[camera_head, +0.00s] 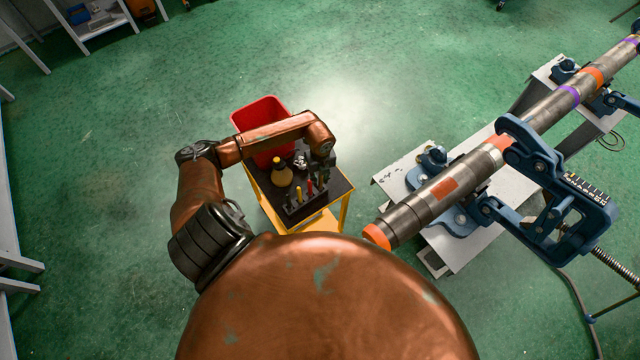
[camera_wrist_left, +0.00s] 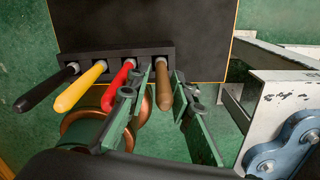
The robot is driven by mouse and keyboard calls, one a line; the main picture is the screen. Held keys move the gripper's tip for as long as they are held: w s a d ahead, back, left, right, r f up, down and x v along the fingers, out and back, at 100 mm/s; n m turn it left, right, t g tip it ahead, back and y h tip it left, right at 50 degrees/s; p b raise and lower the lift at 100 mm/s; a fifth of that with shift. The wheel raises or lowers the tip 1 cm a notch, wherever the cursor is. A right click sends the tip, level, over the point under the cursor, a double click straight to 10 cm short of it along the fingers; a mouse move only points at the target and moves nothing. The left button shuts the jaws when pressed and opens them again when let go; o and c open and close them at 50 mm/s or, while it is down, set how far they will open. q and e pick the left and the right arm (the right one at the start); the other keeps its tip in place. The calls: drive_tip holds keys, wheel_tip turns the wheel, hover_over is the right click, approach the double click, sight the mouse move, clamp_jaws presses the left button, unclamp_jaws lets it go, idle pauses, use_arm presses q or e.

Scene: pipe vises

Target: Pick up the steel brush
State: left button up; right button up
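A black rack (camera_wrist_left: 115,62) at the edge of the dark table top holds several tools with black, yellow, red and brown handles. The brown handle (camera_wrist_left: 163,88) at the right end appears to be the steel brush; its head is hidden in the rack. My left gripper (camera_wrist_left: 168,120) is open, with one finger on each side of the brown handle and a gap visible on both sides. The left finger is close to the red handle (camera_wrist_left: 116,88). In the head view my left gripper (camera_head: 322,160) is above the right side of the small cart (camera_head: 333,186). My right gripper is out of view.
To the right, a long steel pipe (camera_head: 440,192) rests in blue vises (camera_head: 535,150) on white stands. Green floor lies open beyond the cart.

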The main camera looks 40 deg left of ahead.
use_arm(q)
drive_tip(key=shift+f, duration=1.25)
drive_tip(key=shift+c, duration=0.6)
clamp_jaws()
